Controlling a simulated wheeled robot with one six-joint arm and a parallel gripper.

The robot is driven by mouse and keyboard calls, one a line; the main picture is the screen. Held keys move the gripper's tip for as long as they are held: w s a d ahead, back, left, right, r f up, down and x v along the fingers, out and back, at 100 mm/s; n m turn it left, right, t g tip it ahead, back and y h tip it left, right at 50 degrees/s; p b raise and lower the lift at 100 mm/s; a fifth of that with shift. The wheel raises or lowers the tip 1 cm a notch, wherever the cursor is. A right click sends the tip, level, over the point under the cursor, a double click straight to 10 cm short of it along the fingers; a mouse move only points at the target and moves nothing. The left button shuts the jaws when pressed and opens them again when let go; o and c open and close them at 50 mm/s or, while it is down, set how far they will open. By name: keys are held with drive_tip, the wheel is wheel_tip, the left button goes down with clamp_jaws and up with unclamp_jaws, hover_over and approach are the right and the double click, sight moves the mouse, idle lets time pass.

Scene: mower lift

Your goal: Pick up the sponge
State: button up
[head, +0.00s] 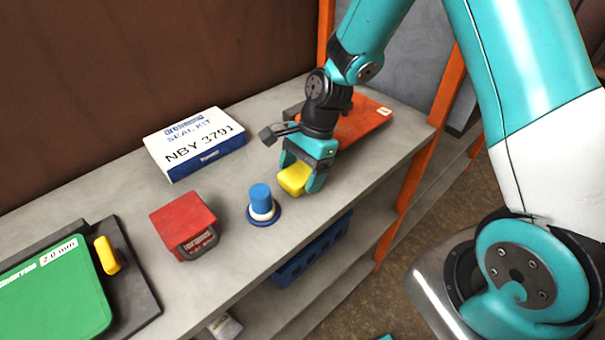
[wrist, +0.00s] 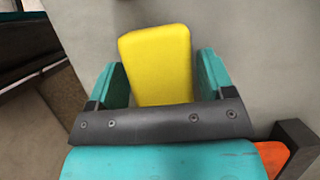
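The yellow sponge (head: 295,178) is a small rounded block at the right part of the grey shelf top. My gripper (head: 301,175) points down over it, with one finger on each side. In the wrist view the sponge (wrist: 158,65) lies between the two teal fingers of my gripper (wrist: 163,75). Narrow gaps seem to show between the sponge and the fingers, so the gripper looks open around it. The sponge's near end is hidden behind the dark gripper bar. I cannot tell exactly how its underside meets the shelf.
A blue-and-white cylinder (head: 261,204) stands close left of the sponge. A red block (head: 185,226), a seal kit box (head: 196,143) and a green case (head: 55,290) are farther left. An orange flat object (head: 362,122) lies behind my gripper. An orange post (head: 405,203) rises at the right.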

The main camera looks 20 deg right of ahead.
sight(301, 171)
drive_tip(key=c, duration=0.7)
drive_tip(key=shift+o, duration=0.2)
wheel_tip(301, 171, up, 20)
